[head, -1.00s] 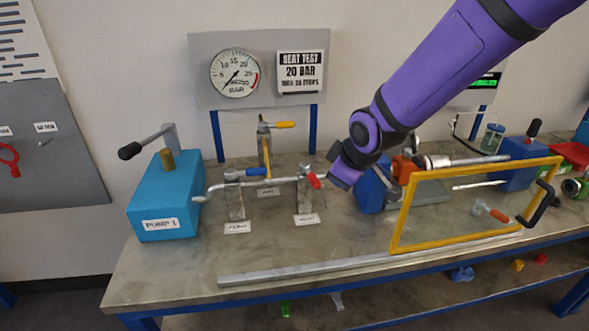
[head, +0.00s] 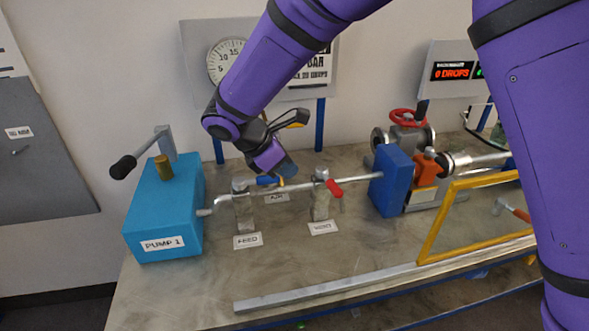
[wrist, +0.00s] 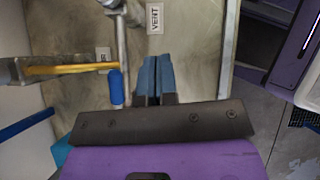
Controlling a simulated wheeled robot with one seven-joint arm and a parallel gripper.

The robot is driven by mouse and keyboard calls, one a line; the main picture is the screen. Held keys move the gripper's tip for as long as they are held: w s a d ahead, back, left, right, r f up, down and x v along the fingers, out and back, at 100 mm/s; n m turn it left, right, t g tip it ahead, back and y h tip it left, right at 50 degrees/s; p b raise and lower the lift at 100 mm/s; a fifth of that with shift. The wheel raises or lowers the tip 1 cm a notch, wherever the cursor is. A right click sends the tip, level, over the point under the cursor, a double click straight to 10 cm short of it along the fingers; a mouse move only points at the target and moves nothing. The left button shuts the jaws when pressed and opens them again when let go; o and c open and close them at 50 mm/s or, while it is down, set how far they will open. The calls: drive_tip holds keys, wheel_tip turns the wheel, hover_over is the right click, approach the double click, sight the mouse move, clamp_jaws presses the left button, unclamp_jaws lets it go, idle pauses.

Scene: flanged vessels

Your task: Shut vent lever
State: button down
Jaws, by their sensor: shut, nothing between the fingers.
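The vent lever has a red handle (head: 334,188) at the top of the metal post behind the VENT label (head: 323,228). The handle slants to the front right beside the pipe. My gripper (head: 285,168) is shut and empty, left of the red handle and above the pipe, between the feed and vent posts. In the wrist view, my closed blue-grey fingertips (wrist: 151,62) point toward the VENT label (wrist: 155,18), beside the pipe (wrist: 122,35). The red handle does not show clearly there.
The blue feed handle (wrist: 116,87) lies along the pipe, near my fingers. The yellow air lever (wrist: 70,69) is beyond it. A blue pump (head: 165,210) stands left, a blue block (head: 392,180) right. A yellow-framed clear panel (head: 470,215) is front right. The bench front is mostly clear.

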sight(330, 184)
drive_tip(key=d+r+x, duration=0.1)
drive_tip(key=x, duration=1)
drive_tip(key=shift+w+d, duration=0.45)
drive_tip(key=shift+d, duration=0.05)
